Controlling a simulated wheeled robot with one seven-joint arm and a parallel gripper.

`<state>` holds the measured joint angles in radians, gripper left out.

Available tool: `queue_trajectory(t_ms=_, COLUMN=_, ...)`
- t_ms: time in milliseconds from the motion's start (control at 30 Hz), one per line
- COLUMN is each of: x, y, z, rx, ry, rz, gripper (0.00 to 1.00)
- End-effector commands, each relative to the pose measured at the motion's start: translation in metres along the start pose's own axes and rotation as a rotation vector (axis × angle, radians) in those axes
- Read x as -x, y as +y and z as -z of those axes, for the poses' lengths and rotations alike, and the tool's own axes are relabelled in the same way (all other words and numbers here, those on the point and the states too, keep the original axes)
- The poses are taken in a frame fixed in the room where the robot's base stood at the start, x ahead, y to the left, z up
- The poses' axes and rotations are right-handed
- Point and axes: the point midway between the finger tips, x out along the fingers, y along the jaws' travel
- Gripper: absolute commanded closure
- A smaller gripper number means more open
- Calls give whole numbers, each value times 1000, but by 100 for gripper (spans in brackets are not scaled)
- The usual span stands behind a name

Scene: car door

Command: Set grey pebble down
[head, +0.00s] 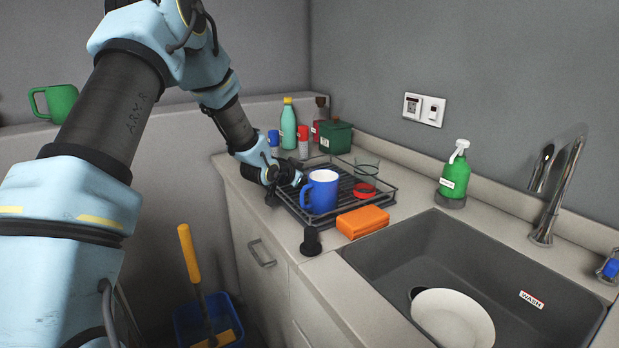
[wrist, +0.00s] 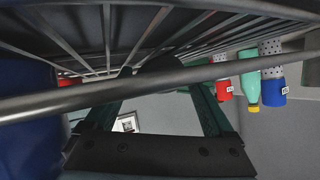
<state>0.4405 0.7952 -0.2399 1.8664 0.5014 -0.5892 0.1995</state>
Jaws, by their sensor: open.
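My gripper (head: 285,181) is low at the left edge of the black wire dish rack (head: 378,207), just behind the blue mug (head: 319,192). In the wrist view its two dark fingers (wrist: 160,88) are apart, with a rack bar crossing close in front of them. A dark rounded shape (wrist: 168,62) shows between the fingertips, against the rack wires. I cannot tell if it is the grey pebble. No grey pebble is clear in the head view, where the mug and the wrist hide the fingertips.
A clear glass (head: 367,170), red item and orange sponge (head: 362,222) are at the rack's right and front. A black stopper-like object (head: 311,241) stands at the counter edge. Bottles (head: 288,124) and a green box (head: 335,137) are behind. The sink (head: 400,262) holds a white plate.

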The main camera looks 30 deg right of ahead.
Motion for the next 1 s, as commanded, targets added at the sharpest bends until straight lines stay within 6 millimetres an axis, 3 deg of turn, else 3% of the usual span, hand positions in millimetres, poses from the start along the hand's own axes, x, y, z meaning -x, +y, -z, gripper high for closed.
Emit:
queue_trajectory(t_ms=100, x=0, y=0, z=0, rx=0, ry=0, rz=0, gripper=14)
queue_trajectory(t_ms=867, x=0, y=0, z=0, rx=0, ry=0, rz=-1, gripper=100)
queue_trajectory(t_ms=1000, x=0, y=0, z=0, rx=0, ry=1, rz=0, gripper=100)
